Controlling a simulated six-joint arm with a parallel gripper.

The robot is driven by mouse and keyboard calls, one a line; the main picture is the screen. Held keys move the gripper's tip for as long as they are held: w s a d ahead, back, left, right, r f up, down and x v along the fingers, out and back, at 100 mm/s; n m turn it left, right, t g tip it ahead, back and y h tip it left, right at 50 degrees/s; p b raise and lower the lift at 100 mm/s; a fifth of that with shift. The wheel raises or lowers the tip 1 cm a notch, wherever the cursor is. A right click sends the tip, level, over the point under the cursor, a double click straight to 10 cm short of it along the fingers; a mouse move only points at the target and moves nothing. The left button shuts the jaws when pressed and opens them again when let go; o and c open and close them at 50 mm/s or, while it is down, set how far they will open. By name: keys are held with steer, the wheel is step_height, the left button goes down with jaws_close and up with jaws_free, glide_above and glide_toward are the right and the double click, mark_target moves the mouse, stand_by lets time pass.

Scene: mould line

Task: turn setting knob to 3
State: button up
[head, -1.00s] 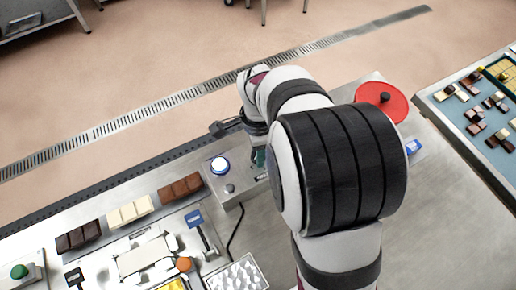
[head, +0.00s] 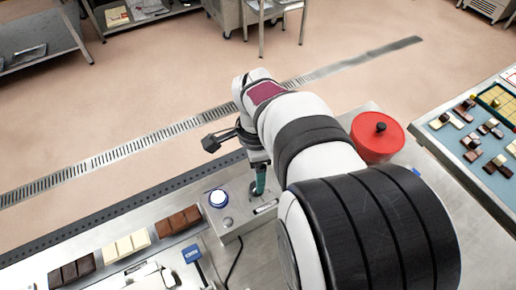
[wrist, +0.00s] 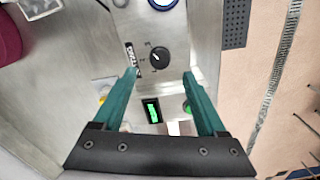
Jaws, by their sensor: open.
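The setting knob (wrist: 159,57) is a round black dial on a grey metal panel, with small marks and digits around it in the wrist view. I cannot tell for sure which digit its pointer faces. My gripper (wrist: 160,73) is open and empty. Its two teal fingers reach toward the panel, their tips to either side of the knob's lower edge in the picture, apart from it. In the head view my gripper (head: 260,180) hangs over the right part of the grey control box (head: 238,216), and the knob is hidden there.
A blue-ringed button (head: 218,198) sits on the box's left. A red round lidded container (head: 376,142) stands right of my arm. Chocolate bars (head: 125,246) lie at the left.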

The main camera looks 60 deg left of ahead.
step_height(320, 180, up, 10)
steer(key=shift+f, duration=0.25)
steer(key=w+d+r+m, duration=0.1)
steer(key=w+d, duration=0.4)
steer(key=d, duration=0.5)
steer(key=w+d+r, duration=0.1)
steer(key=w+d, duration=0.3)
steer(key=d, duration=0.6)
steer(key=s+d+f+y, duration=0.1)
steer(key=s+d, duration=0.3)
steer(key=d, duration=0.4)
steer(key=s+d+f+m, duration=0.1)
steer(key=s+d+f, duration=0.3)
steer(key=d, duration=0.5)
steer(key=shift+s+y, duration=0.35)
steer(key=shift+y, duration=0.05)
steer(key=shift+d, duration=0.1)
